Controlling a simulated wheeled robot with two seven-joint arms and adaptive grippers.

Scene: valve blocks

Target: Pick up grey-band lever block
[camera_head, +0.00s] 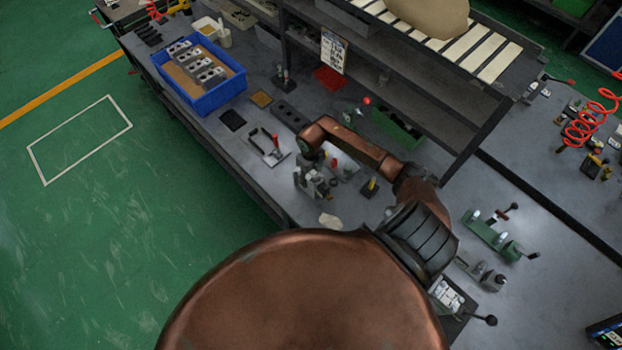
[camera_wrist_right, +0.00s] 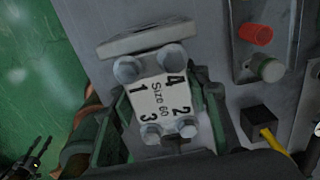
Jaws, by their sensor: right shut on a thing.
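In the right wrist view, a grey metal block (camera_wrist_right: 158,98) has a white face marked "Size 60" and the numbers 1 to 4, with bolt heads at its corners. A flat pale grey plate (camera_wrist_right: 148,38) sits at its far end. I cannot make out a grey band or a lever on it. My right gripper (camera_wrist_right: 166,112) is shut on this block, one green-edged finger on each side. In the head view, my right gripper (camera_head: 314,183) is low over the bench and partly hidden by my arm. My left gripper is not in view.
On the grey bench (camera_head: 222,150) stand a blue crate (camera_head: 213,100) with metal blocks, a red-handled clamp (camera_head: 268,148) and a small black block with a yellow part (camera_head: 370,187). A red knob (camera_wrist_right: 256,34) is close right of the held block. A shelf rack stands behind.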

